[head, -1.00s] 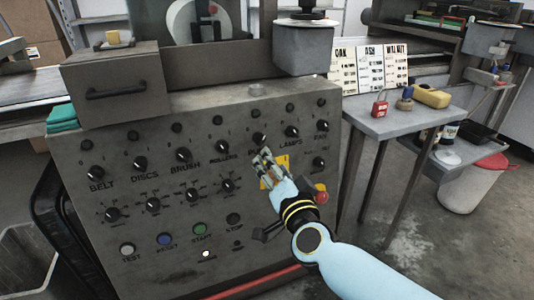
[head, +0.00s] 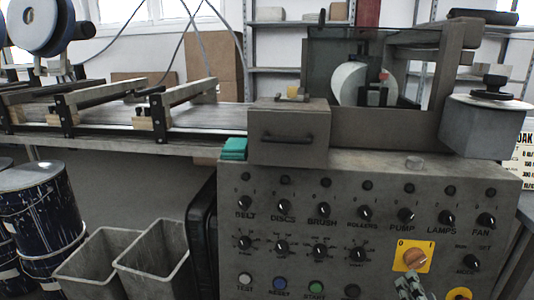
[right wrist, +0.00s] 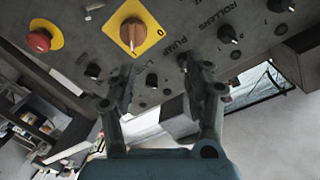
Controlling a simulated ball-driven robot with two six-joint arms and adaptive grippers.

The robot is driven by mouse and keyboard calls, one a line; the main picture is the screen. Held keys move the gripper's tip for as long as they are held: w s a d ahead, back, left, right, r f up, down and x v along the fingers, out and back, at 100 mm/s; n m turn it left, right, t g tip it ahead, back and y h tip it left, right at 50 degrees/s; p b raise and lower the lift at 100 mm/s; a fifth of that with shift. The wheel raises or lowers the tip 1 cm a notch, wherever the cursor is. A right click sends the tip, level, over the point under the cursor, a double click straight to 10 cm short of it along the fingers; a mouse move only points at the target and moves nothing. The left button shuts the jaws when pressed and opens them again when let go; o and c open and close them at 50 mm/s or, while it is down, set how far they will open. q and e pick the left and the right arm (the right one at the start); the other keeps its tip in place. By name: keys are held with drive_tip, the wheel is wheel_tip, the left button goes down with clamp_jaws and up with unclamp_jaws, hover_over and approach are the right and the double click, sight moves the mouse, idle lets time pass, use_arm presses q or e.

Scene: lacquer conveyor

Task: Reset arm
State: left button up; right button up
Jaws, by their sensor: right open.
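My right gripper (head: 410,284) shows at the bottom of the head view, just below the yellow plate with an orange rotary switch (head: 414,258) on the grey control panel (head: 300,250). In the right wrist view the same gripper (right wrist: 160,95) has its two fingers apart with nothing between them. The orange switch (right wrist: 133,33) on its yellow plate is beyond the fingertips there, near the top, and a red button (right wrist: 38,40) is to its left. My left gripper is in neither view.
Rows of black knobs (head: 321,210) and push buttons (head: 280,284) cover the panel. A drawer box (head: 289,125) and a grey box (head: 485,125) sit on top of the machine. At left are a conveyor (head: 190,118), grey bins (head: 155,255) and dark drums (head: 40,210).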

drive_tip(key=s+a+f+n+g+y, duration=0.1)
drive_tip(key=s+f+n+g+y, duration=0.15)
drive_tip(key=s+f, duration=0.75)
drive_tip(key=s+a+f+n+g+y, duration=0.1)
drive_tip(key=s+f+n+g, duration=0.4)
drive_tip(key=f, duration=0.9)
drive_tip(key=s+f+n+g, duration=0.2)
drive_tip(key=s+f+g, duration=0.2)
drive_tip(key=s, duration=1)
drive_tip(key=s+d+f+n+g, duration=0.1)
drive_tip(key=s+f+g, duration=0.3)
drive_tip(key=s, duration=1)
wheel_tip(320, 180, down, 4)
drive_tip(key=shift+s+r+n+y, duration=0.1)
drive_tip(key=shift+s+n+y, duration=0.25)
